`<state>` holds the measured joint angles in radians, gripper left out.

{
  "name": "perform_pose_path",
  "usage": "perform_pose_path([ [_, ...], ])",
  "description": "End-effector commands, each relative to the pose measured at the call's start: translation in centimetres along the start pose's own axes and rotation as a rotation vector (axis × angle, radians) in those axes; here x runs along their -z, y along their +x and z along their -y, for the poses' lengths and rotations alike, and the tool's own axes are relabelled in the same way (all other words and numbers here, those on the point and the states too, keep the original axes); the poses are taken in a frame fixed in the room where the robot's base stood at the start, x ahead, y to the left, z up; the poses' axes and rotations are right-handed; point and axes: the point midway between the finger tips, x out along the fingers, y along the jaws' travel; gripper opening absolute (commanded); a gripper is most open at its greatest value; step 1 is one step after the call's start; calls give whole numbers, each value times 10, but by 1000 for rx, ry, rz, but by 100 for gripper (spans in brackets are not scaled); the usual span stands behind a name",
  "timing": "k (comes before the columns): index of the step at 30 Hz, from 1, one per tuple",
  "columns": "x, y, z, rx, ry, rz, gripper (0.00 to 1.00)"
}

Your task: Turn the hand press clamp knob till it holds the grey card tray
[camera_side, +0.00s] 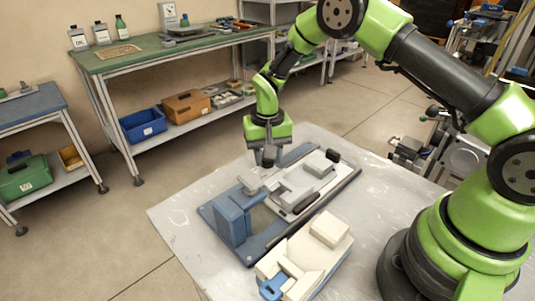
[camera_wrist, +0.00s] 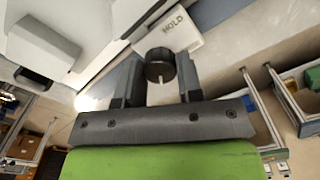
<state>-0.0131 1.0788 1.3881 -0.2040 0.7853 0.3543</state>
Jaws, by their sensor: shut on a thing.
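The hand press (camera_side: 229,222) stands on the table, with a blue base and upright and pale grey parts on top. My gripper (camera_side: 268,160) points down over the far side of the press. In the wrist view, my gripper (camera_wrist: 158,78) is shut on the dark round clamp knob (camera_wrist: 160,62), with a finger on each side. The knob has a pale line on the side facing my palm. A pale plate marked HOLD (camera_wrist: 178,22) lies beside the knob. I cannot tell for sure which grey part is the card tray, or whether it is clamped.
A cream device with a blue part (camera_side: 328,230) stands near the front of the pale table (camera_side: 175,215). The table's left side is bare. A green-topped bench (camera_side: 150,60) with bottles and bins stands behind, across open floor.

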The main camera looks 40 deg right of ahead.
Motion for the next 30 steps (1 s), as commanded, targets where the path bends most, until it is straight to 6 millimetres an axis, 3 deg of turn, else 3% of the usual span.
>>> perform_pose_path([
  [20, 1, -1, 0, 3, 55, -5, 10],
  [21, 1, -1, 0, 3, 55, -5, 43],
  [30, 1, -2, 0, 1, 55, -2, 44],
])
